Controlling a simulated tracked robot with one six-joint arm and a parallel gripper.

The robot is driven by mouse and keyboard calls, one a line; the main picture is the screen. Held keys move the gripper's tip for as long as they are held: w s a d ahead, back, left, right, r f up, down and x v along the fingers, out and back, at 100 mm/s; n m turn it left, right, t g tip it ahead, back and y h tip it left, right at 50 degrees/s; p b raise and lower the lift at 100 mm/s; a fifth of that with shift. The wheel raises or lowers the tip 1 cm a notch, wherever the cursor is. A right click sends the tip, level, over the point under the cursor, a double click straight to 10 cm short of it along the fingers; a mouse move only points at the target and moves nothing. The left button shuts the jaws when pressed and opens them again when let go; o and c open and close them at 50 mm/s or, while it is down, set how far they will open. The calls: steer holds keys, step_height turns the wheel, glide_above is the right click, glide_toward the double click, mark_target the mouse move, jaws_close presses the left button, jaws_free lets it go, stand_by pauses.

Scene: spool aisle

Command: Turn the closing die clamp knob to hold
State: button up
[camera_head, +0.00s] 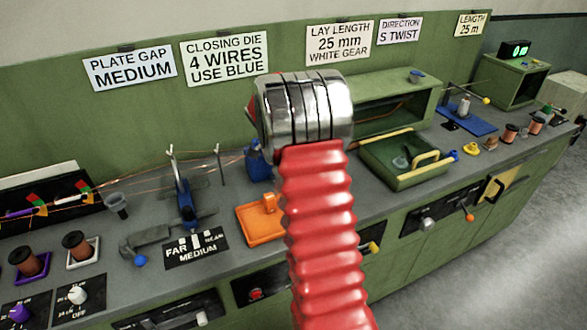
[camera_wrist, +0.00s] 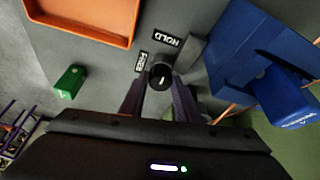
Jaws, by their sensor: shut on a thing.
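The black clamp knob (camera_wrist: 161,72) shows in the wrist view, with a short white pointer mark on it. A "FREE" label (camera_wrist: 141,62) lies at its upper left and a "HOLD" label (camera_wrist: 167,39) above it. I cannot tell which label the mark points at. My gripper (camera_wrist: 160,86) is shut on the knob, with a dark purple finger at each side. The blue closing die block (camera_wrist: 226,55) stands right of the knob. In the head view a blue block (camera_head: 258,162) shows partly behind my arm; my gripper and the knob are hidden there.
An orange tray (camera_wrist: 85,38) lies at the upper left in the wrist view, with a small green block (camera_wrist: 70,82) below it. In the head view, a green tray (camera_head: 374,174) with a yellow handle stands right of my arm. Thin copper wires (camera_head: 130,186) run along the bench at left.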

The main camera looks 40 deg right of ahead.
stand_by(0.4)
steer(key=o, duration=1)
steer(key=shift+o, duration=0.2)
steer(key=shift+r, duration=0.1)
steer(key=v, duration=1.3)
steer(key=shift+r, duration=0.2)
steer(key=shift+w+a, duration=0.1)
